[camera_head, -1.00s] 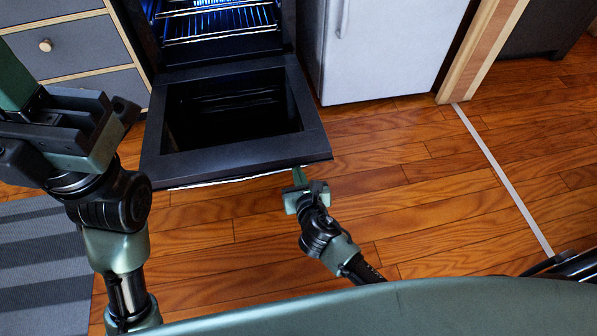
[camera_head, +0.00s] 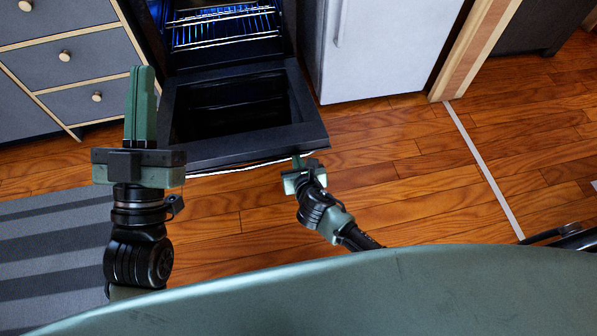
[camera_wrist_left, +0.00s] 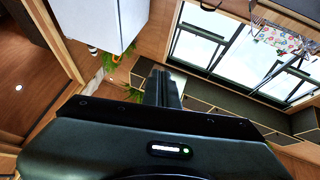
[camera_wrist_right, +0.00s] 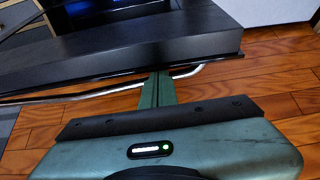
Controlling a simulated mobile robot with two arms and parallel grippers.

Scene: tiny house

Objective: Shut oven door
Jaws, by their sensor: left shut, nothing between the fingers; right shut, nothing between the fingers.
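The dark oven door (camera_head: 302,112) hangs open, folded down toward me below the oven cavity (camera_head: 225,30) with its lit racks. A pale handle bar (camera_head: 235,166) runs along its near edge; it also shows in the right wrist view (camera_wrist_right: 85,94). My right gripper (camera_head: 297,160) is shut and empty, its fingertips at the handle near the door's right corner. In the right wrist view the fingers overlap the bar; contact is unclear. My left gripper (camera_head: 141,78) is shut and empty, pointing away from me, in front of the door's left side in the picture and hiding part of it.
Grey drawers (camera_head: 75,60) with round knobs stand left of the oven. A white fridge (camera_head: 375,55) stands right of it. A striped grey mat (camera_head: 50,235) lies at left. Wooden floor (camera_head: 420,180) is free to the right.

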